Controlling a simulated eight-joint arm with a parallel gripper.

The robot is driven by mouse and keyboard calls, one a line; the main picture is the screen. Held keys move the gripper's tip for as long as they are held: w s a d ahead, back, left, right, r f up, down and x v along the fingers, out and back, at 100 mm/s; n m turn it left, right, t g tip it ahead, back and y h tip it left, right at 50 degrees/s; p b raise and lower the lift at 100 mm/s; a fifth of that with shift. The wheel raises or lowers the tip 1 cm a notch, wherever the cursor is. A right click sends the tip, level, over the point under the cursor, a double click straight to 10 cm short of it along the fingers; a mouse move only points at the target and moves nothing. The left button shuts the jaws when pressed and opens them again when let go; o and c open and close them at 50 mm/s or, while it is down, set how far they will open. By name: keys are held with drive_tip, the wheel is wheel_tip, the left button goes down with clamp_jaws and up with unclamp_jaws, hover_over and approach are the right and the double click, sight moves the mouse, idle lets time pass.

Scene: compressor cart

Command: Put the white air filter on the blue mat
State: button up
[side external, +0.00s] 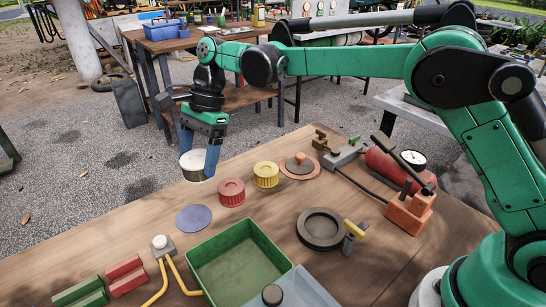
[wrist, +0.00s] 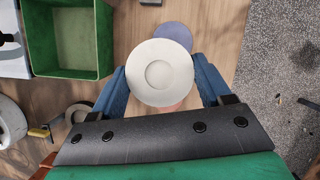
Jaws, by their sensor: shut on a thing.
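The white air filter (side external: 191,168) is a short round cylinder held between the blue fingers of my gripper (side external: 198,160), above the wooden table. In the wrist view, the filter's round top with a shallow centre recess (wrist: 160,72) fills the space between the two fingers (wrist: 160,82). The blue mat (side external: 194,218) is a flat round disc lying on the table, below and in front of the held filter in the side view. In the wrist view the mat (wrist: 175,36) shows just beyond the filter, partly hidden by it.
A red ribbed cap (side external: 231,192) and a yellow one (side external: 266,175) stand right of the mat. A green open bin (side external: 262,237) is near the front. A small grey block with yellow hoses (side external: 163,245) stands left of the bin. Nothing visible lies on the mat.

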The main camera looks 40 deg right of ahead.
sight(184, 173)
drive_tip(key=shift+m, duration=0.3)
drive_tip(key=a+f, duration=0.1)
drive_tip(key=w+a+f, duration=0.1)
drive_tip(key=f, duration=0.1)
drive_tip(key=shift+a+f, duration=0.1)
drive_tip(key=shift+a, duration=0.3)
wheel_tip(184, 173, down, 7)
drive_tip(key=shift+f, duration=0.15)
